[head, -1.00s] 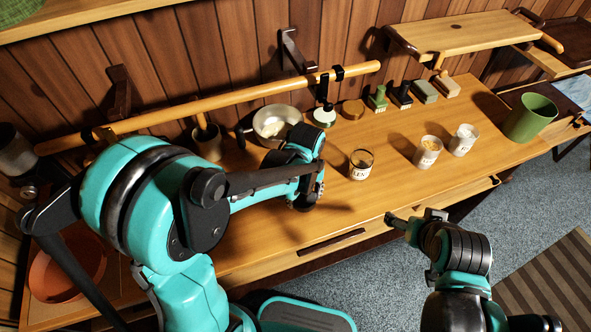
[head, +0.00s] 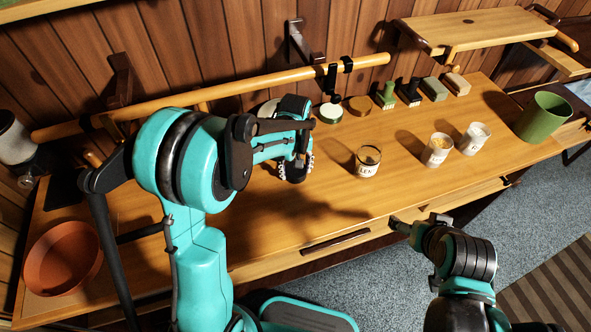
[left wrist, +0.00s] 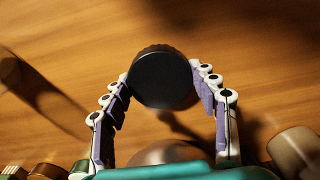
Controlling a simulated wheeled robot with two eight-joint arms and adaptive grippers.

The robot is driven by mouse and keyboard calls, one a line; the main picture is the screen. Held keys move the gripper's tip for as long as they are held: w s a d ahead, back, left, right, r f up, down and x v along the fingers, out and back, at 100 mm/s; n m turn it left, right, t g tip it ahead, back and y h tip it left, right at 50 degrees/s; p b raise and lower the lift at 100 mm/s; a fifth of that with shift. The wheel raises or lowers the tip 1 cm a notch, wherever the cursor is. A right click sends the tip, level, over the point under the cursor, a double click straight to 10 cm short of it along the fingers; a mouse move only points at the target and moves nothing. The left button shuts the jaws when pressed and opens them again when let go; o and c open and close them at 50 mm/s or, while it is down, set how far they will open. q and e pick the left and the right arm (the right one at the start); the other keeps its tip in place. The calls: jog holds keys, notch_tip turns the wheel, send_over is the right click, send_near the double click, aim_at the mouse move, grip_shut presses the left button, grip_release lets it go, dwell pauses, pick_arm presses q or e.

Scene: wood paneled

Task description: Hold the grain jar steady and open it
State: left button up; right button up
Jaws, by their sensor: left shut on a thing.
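My left gripper (head: 297,168) hangs over the left-middle part of the wooden counter. In the left wrist view, my left gripper (left wrist: 161,72) is closed on a round black cap-like thing (left wrist: 163,80) with a ridged rim. What lies below that cap is hidden, so I cannot tell if it sits on the grain jar. Three labelled glass jars stand upright on the counter: a dark-filled one (head: 367,161), one with yellowish contents (head: 437,150) and a white-filled one (head: 474,138). No lids show on them. My right gripper (head: 400,226) is off the counter's front edge; its fingers are unclear.
A green cup (head: 543,116) stands far right and a terracotta bowl (head: 62,258) far left. A wooden rail (head: 220,91) runs along the back.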

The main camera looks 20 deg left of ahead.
pick_arm(q)
jog(key=o, duration=1.3)
jog(key=shift+f, duration=0.1)
